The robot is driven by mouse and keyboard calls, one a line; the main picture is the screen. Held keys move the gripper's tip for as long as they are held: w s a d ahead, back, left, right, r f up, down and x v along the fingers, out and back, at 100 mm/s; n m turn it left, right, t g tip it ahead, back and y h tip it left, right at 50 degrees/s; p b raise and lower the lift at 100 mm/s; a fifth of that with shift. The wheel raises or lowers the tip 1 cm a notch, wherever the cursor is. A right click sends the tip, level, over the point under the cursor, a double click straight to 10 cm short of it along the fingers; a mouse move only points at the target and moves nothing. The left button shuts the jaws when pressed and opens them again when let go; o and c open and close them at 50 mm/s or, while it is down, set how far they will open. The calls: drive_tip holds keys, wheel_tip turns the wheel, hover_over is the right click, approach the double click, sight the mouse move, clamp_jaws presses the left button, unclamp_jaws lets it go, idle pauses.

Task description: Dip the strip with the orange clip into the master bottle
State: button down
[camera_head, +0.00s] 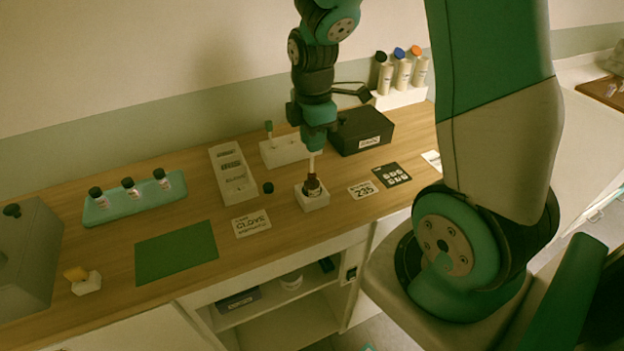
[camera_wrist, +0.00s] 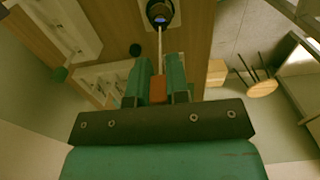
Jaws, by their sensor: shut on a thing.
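My gripper (camera_head: 315,149) points down above the master bottle. In the wrist view, my gripper (camera_wrist: 158,80) is shut on the orange clip (camera_wrist: 158,92), and the thin pale strip (camera_wrist: 159,48) runs from it to the bottle mouth. The dark master bottle (camera_head: 312,188) stands upright and uncapped in a white block (camera_head: 315,202); its open mouth (camera_wrist: 160,13) is at the top of the wrist view. The strip (camera_head: 311,163) shows as a pale line above the bottle. I cannot tell whether its tip is inside the mouth.
A black cap (camera_head: 268,188) lies left of the bottle. A white holder (camera_head: 285,152) behind carries a green-clipped strip (camera_head: 268,128). A black box (camera_head: 361,132) stands close behind right. A teal rack (camera_head: 135,202) with several bottles and a green mat (camera_head: 177,252) are at left.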

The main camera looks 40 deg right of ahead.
sight(312, 172)
drive_tip(key=shift+f+b, duration=1.8)
drive_tip(key=shift+f, duration=0.9)
idle(1.2)
wheel_tip(312, 172, up, 9)
drive_tip(key=p, duration=0.7)
drive_tip(key=shift+f+p, duration=0.2)
drive_tip(key=shift+p, duration=0.1)
drive_tip(key=shift+s+f, duration=0.1)
idle(0.4)
